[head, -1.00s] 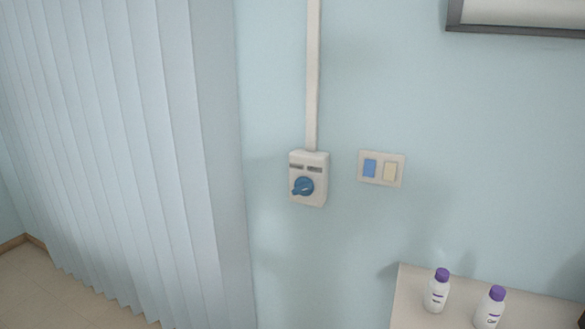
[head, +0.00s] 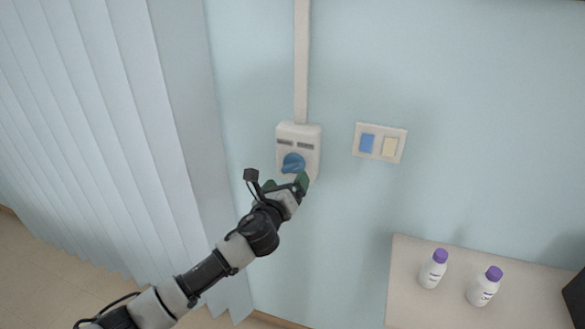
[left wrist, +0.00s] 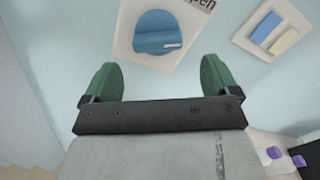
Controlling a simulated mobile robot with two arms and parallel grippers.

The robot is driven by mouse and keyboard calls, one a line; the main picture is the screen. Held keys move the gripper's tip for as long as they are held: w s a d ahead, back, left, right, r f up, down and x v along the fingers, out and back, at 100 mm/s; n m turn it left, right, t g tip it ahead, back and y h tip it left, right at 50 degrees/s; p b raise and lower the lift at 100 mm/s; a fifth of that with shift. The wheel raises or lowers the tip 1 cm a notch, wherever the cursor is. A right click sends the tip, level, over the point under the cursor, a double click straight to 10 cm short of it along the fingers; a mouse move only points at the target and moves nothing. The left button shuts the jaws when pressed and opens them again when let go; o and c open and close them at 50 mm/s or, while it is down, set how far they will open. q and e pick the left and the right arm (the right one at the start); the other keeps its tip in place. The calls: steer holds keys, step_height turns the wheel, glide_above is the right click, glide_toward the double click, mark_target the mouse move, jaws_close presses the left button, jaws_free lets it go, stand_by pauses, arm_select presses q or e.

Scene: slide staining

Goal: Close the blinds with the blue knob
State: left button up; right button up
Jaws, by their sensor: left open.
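The blue knob (head: 293,163) sits on a white control box (head: 312,135) on the wall, below a vertical white conduit. In the left wrist view the knob (left wrist: 158,34) lies beyond and between my fingertips, with a small white mark at its right. My left gripper (head: 286,184) is open, just below and in front of the knob; its green fingers also show in the left wrist view (left wrist: 161,78). They look apart from the knob. The blinds (head: 100,110) are pale blue vertical slats hanging at the left. My right gripper is not in view.
A switch plate (head: 402,150) with a blue and a cream switch is right of the box. A light shelf or table (head: 405,290) at the lower right bears two white bottles (head: 432,270) (head: 484,287) with purple caps.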

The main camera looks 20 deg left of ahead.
mark_target(293, 163)
arm_select(q)
steer(key=w, duration=0.5)
steer(key=shift+w, duration=0.15)
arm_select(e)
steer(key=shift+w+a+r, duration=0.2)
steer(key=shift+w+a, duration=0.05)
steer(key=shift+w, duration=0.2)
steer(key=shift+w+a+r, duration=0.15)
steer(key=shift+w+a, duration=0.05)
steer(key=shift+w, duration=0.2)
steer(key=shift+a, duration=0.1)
arm_select(q)
steer(key=c, duration=0.7)
steer(key=shift+c, duration=1.1)
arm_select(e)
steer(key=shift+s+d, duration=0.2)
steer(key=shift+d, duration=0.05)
